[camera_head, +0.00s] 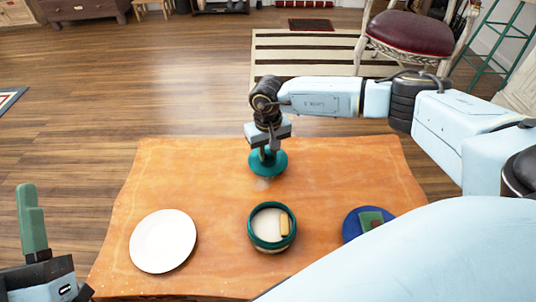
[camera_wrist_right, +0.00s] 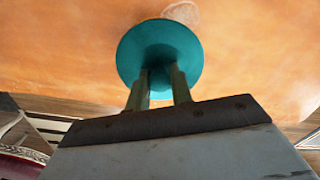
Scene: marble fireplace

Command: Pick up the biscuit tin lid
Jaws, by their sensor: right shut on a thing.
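The biscuit tin lid (camera_head: 268,168) is a round teal disc held above the far part of the wooden table. My right gripper (camera_head: 267,151) is above it and shut on it, and the fingers hide its grip point. In the right wrist view the lid (camera_wrist_right: 160,45) sits between the ends of the two fingers (camera_wrist_right: 158,85). The open biscuit tin (camera_head: 254,236), with a teal rim, stands at the near middle of the table and has a tan biscuit (camera_head: 284,224) inside. My left gripper (camera_head: 42,240) is at the lower left, empty; only part of it shows.
The wooden table (camera_head: 330,190) carries a white plate (camera_head: 163,241) left of the tin and a blue plate (camera_head: 351,227) with a green item (camera_head: 371,219) on the right. My right arm covers the near right corner. A red-seated chair (camera_head: 419,30) stands beyond the table.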

